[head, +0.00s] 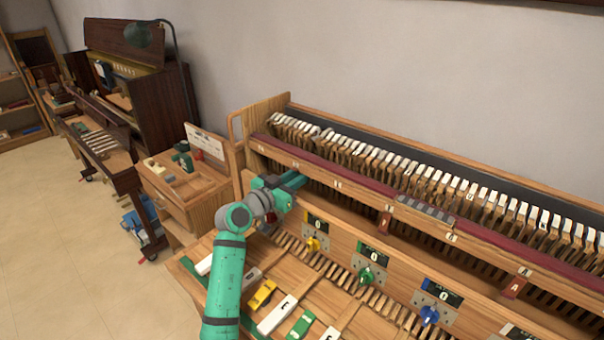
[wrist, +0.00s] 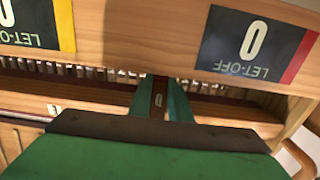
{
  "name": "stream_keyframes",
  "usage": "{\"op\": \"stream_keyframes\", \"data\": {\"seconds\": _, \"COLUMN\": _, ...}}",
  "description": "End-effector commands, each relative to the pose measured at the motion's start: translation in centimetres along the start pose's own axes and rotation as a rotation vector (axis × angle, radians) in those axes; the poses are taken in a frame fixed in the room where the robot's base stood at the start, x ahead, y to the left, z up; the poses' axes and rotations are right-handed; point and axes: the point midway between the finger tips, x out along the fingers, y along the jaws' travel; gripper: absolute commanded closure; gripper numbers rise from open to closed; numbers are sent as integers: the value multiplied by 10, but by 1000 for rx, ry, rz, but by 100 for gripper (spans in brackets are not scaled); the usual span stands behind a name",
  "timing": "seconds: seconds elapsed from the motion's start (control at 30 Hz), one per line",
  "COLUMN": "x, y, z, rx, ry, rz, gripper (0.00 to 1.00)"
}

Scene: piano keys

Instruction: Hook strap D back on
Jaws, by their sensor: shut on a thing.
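My gripper (wrist: 158,102) is shut on a narrow dark-red strap (wrist: 158,95) with a small pale letter tag, too small to read surely, between its green fingers. In the head view my gripper (head: 294,181) reaches the left part of the piano action, just under the dark-red rail (head: 340,180); the strap is hidden there by the fingers. I cannot tell whether the strap's end touches a hook. Similar lettered red straps hang from the rail at the middle (head: 385,222) and at the right (head: 513,287).
Below the rail is a wooden panel with let-off labels and yellow (head: 313,244), green (head: 366,275) and blue (head: 429,315) knobs. The bench in front carries lettered keys (head: 277,315) and a yellow tool (head: 262,294). A small wooden cabinet (head: 190,190) stands to the left.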

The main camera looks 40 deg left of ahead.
Motion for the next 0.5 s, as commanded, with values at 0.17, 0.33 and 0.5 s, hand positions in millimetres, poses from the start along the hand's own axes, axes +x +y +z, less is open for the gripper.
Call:
{"op": "stream_keyframes", "data": {"seconds": 0.17, "x": -1, "y": 0, "z": 1, "rx": 3, "ry": -58, "rz": 0, "gripper": 100}}
{"op": "stream_keyframes", "data": {"seconds": 0.33, "x": -4, "y": 0, "z": 3, "rx": 4, "ry": -167, "rz": 0, "gripper": 100}}
{"op": "stream_keyframes", "data": {"seconds": 0.5, "x": -10, "y": 0, "z": 6, "rx": 5, "ry": -315, "rz": -1, "gripper": 100}}
